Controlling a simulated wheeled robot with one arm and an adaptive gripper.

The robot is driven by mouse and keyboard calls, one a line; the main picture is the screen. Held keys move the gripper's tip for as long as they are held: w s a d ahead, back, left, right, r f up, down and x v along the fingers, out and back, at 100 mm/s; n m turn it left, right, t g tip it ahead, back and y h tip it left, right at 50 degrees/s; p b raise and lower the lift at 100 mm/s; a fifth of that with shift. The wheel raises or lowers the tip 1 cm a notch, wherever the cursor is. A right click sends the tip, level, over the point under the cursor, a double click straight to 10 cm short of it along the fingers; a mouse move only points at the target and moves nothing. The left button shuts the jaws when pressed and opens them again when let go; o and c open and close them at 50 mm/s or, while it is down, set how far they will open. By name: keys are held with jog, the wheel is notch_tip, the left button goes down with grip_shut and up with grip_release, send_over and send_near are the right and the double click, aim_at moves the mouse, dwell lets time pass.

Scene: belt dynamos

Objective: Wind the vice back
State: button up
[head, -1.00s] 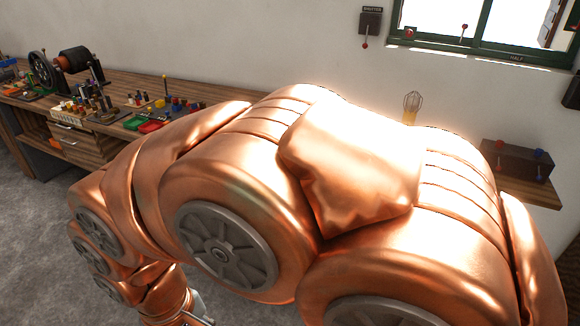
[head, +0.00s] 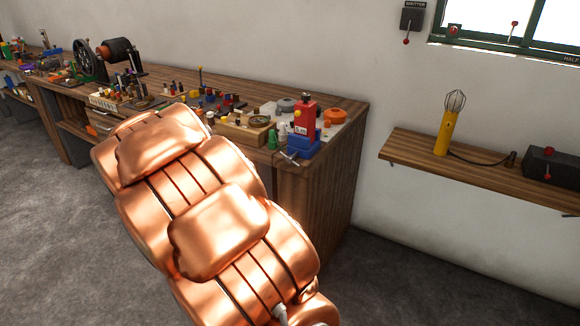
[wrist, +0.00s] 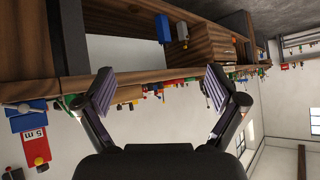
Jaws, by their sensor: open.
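The blue vice (head: 303,147) stands on the right front corner of the wooden bench in the head view, with a metal handle bar (head: 289,157) at its front. A red block-shaped thing (head: 304,115) marked "5 m" sits upright in or on it; I cannot tell how tightly it is held. My gripper (wrist: 160,90) is open and empty, apart from the vice. The head view does not show its fingers.
The bench (head: 335,165) carries many small tools and parts, with a dynamo-like machine (head: 110,58) at the far left. A wall shelf (head: 405,148) at right holds a yellow caged lamp (head: 446,125) and a dark box (head: 549,165). The floor right of the bench is clear.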

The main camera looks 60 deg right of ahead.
jog(key=d+f+m+h+b, duration=0.1)
jog(key=d+f+m+h, duration=0.15)
jog(key=d, duration=0.65)
jog(key=m+g+h+b, duration=0.4)
jog(key=g+h+b, duration=0.15)
jog(key=h, duration=0.85)
send_near(289, 162)
jog(key=x, duration=0.3)
jog(key=shift+g+x, duration=0.25)
jog(key=shift+x, duration=0.6)
jog(key=shift+p+x, duration=0.65)
jog(key=shift+x, duration=2.5)
grip_shut()
